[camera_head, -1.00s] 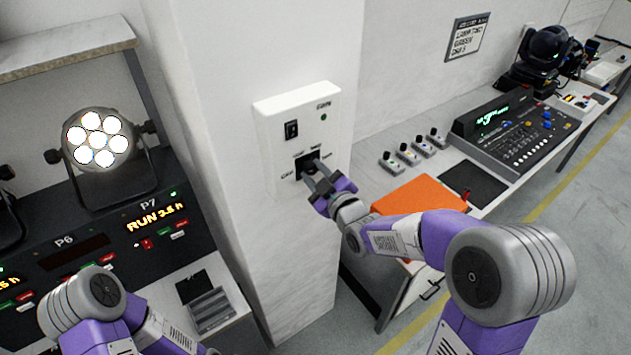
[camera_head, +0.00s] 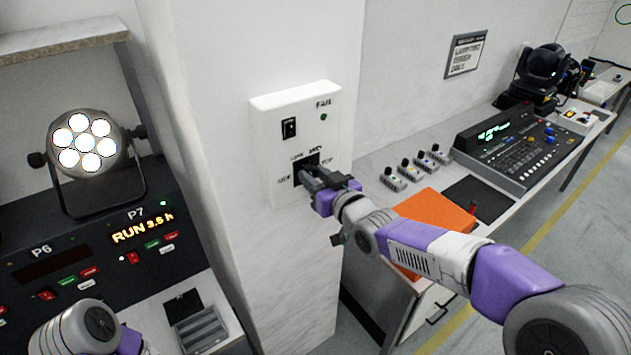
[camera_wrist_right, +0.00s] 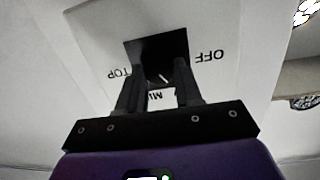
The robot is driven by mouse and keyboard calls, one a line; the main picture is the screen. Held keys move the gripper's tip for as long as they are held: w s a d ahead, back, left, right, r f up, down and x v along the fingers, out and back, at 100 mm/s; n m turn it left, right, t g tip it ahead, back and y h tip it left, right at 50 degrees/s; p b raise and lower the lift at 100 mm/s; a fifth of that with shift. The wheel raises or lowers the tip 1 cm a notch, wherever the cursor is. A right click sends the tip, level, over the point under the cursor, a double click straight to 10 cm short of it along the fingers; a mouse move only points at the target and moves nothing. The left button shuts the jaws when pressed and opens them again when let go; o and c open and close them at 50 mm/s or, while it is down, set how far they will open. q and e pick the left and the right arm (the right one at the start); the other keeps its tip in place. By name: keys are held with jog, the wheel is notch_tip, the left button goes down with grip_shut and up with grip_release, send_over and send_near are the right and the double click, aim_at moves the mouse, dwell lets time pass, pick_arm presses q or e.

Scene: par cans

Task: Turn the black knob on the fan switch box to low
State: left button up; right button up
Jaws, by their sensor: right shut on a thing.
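The fan switch box (camera_head: 328,142) is a white box on the pillar, with a black rocker switch (camera_head: 289,128) and a small green lamp (camera_head: 323,117). Its lower part has a dark square (camera_head: 306,163) with labels around it. My right gripper (camera_head: 308,180) is at this square, its fingers shut on the black knob. In the right wrist view, the fingers (camera_wrist_right: 158,80) stand on either side of the knob (camera_wrist_right: 160,72), which is dark against the dark square. A pale mark shows between them, near an upside-down, partly hidden label beginning "MI". My left gripper is out of view.
A lit lamp (camera_head: 84,146) and a black control panel (camera_head: 84,262) stand at left. Right of the pillar, a bench carries small knobbed units, an orange item (camera_head: 436,211) and a mixing console (camera_head: 520,140). The pillar's edge is close to my right wrist.

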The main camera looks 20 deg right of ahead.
dwell(0.5)
jog(key=o, duration=1)
jog(key=shift+o, duration=0.2)
jog(key=shift+s, duration=0.1)
jog(key=v, duration=0.7)
jog(key=shift+s+b, duration=0.15)
jog(key=shift+b, duration=0.15)
